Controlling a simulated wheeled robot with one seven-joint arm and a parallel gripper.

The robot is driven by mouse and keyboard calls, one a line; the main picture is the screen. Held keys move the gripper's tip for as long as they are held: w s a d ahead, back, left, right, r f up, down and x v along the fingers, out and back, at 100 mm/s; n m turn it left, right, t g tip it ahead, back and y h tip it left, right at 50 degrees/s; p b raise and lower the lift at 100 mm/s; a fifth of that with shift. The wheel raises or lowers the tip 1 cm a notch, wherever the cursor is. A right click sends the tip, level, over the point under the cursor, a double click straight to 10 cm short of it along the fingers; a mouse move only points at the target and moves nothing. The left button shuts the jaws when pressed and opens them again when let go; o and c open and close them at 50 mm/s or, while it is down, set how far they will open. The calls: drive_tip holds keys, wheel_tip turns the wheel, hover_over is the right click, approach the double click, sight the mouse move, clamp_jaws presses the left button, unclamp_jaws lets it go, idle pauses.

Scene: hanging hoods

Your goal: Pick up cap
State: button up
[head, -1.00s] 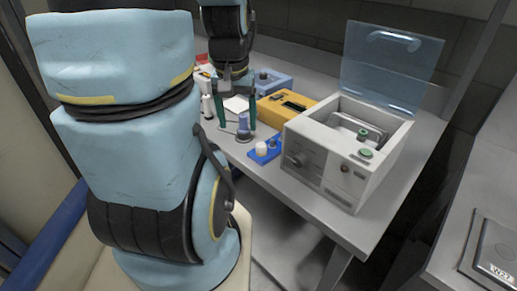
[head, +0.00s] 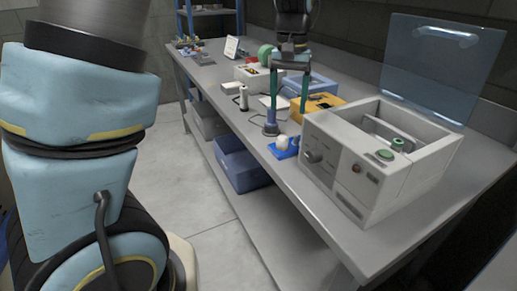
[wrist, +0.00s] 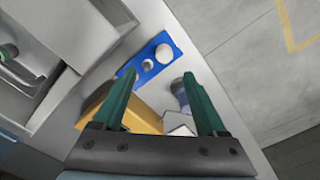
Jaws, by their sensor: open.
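A small white round piece, which looks like the cap (head: 282,142), sits on a blue block (head: 290,153) near the table's front edge. In the wrist view the white cap (wrist: 164,53) is at one end of the blue block (wrist: 150,61), beside a smaller pale round spot. My gripper (head: 288,114) is open, its two green fingers pointing down above the table near the block. In the wrist view my gripper (wrist: 159,76) has nothing between its fingertips; the cap lies beyond them. A purple-grey bottle (head: 271,129) stands close by the left finger.
A white lab machine (head: 345,165) with a raised clear lid (head: 440,65) stands right of the block. A yellow box (head: 322,101) and a blue box (head: 322,86) are behind. Table space in front of the machine is narrow.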

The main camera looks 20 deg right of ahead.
hover_over(282, 138)
drive_tip(key=f, duration=0.5)
drive_tip(key=shift+s+d+p, duration=0.3)
drive_tip(key=shift+s, duration=0.05)
drive_tip(key=shift+w+a+f+p, duration=0.15)
drive_tip(key=shift+f+p, duration=0.2)
drive_tip(key=shift+f, duration=1.15)
drive_tip(key=shift+w+a+f+p, duration=0.15)
drive_tip(key=shift+f+p, duration=0.2)
drive_tip(key=shift+f, duration=1.1)
drive_tip(key=shift+c, duration=0.2)
clamp_jaws()
